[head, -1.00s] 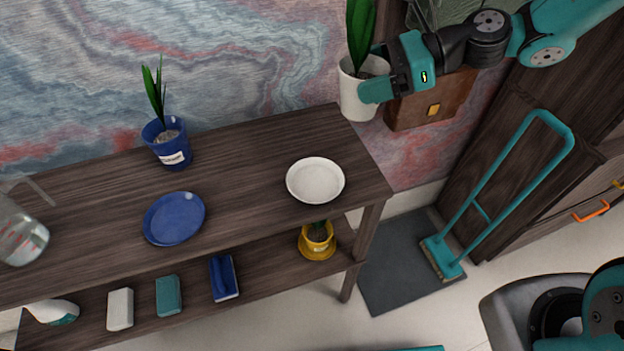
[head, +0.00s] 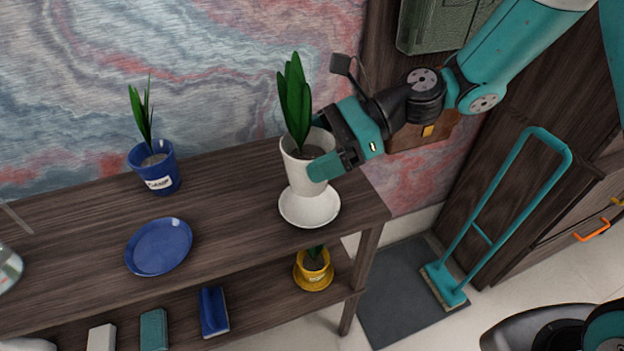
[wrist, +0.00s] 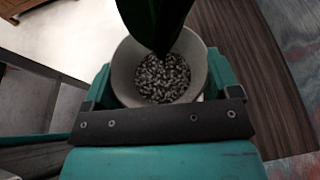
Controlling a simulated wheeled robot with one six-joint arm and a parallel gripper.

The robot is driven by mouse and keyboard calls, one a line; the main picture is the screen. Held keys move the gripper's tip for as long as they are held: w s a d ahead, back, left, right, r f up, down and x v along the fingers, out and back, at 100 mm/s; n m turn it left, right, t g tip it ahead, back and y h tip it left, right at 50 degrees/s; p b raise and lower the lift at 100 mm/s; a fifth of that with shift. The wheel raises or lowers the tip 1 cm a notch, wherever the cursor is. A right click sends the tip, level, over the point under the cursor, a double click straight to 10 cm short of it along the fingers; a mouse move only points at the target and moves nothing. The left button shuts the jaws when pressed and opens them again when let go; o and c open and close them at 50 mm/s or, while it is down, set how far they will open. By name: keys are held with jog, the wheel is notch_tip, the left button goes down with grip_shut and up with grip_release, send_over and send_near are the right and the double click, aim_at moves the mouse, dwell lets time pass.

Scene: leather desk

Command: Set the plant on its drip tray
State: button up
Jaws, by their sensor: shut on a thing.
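A white pot with a green leafy plant (head: 300,175) is held in my gripper (head: 322,155), which is shut on the pot near its rim. In the head view the pot is upright or nearly so, directly over the white drip tray (head: 310,212) on the shelf top. I cannot tell whether the pot's base touches the tray or is a little above it. In the wrist view the pot (wrist: 122,75) sits between the teal fingers, with gravel and a leaf showing; the tray is mostly hidden there.
A blue potted plant (head: 155,170) and a blue plate (head: 158,247) stand to the left on the dark wooden shelf top (head: 225,185). A yellow potted plant (head: 313,270) is on the lower shelf. A teal-handled tool (head: 490,220) stands at right.

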jog(key=shift+f+b, duration=0.35)
jog(key=shift+f, duration=2.5)
jog(key=shift+f, duration=0.1)
jog(key=o, duration=1)
jog(key=shift+d, duration=0.15)
jog(key=v, duration=1.1)
jog(key=s+r+n+t+h, duration=0.1)
jog(key=s+r+n+h, duration=0.2)
jog(key=s+n, duration=0.3)
jog(key=s+r+n+h, duration=0.3)
jog(key=s+n, duration=0.3)
jog(key=n, duration=0.3)
jog(key=s+d+r+n+t+h, duration=0.1)
jog(key=s+r+n+h, duration=0.2)
jog(key=s+n, duration=0.3)
jog(key=shift+n+t+p, duration=0.3)
jog(key=shift+n+p, duration=0.1)
jog(key=shift+n, duration=0.7)
